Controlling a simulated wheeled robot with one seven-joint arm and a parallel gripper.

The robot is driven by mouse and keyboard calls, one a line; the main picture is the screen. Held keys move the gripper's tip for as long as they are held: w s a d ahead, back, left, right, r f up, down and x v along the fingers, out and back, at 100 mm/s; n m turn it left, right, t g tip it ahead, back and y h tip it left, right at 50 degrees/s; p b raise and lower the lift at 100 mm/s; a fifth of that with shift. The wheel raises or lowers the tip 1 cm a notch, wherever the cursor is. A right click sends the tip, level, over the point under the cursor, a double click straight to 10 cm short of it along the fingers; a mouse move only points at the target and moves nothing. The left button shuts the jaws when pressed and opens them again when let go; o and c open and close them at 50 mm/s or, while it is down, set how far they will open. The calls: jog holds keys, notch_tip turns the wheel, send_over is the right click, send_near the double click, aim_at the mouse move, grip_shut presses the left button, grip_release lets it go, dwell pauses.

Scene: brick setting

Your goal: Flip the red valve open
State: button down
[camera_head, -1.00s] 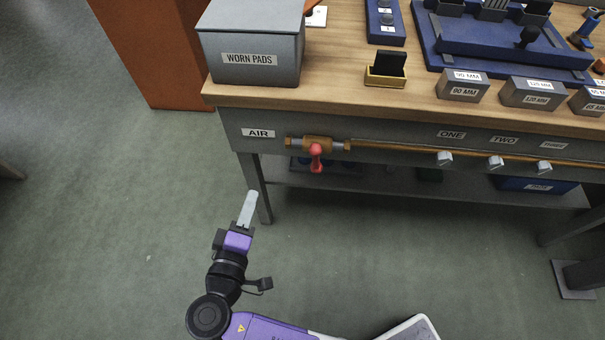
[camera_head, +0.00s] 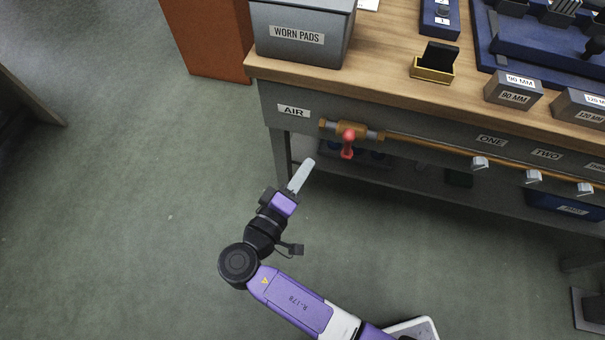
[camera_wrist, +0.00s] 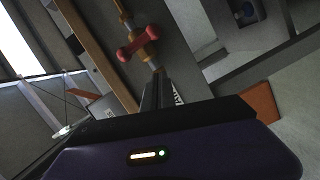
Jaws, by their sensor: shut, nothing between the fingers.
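The red valve handle (camera_head: 348,144) sits on a brass valve body (camera_head: 351,130) on the bench's front rail, right of the AIR label (camera_head: 293,111). The handle hangs down and toward the camera in the head view. In the wrist view the red handle (camera_wrist: 138,45) lies across the pipe, beyond my fingers. My gripper (camera_head: 302,174) is shut and empty, its fingers pointing up toward the bench. It is to the lower left of the handle in the head view, and apart from it. Its fingers also show in the wrist view (camera_wrist: 156,92).
A copper pipe (camera_head: 430,146) runs right from the valve past several small knobs. The wooden bench top (camera_head: 385,75) holds a WORN PADS box (camera_head: 302,36) and labelled blocks. A bench leg (camera_head: 281,160) stands left of the fingers. Floor at left is open.

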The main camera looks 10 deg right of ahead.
aim_at(348, 145)
jog(key=w+d+f, duration=0.1)
jog(key=w+d, duration=0.1)
jog(key=d, duration=0.5)
jog(key=shift+w+d+f, duration=0.15)
jog(key=shift+w+f, duration=0.05)
jog(key=shift+f, duration=0.15)
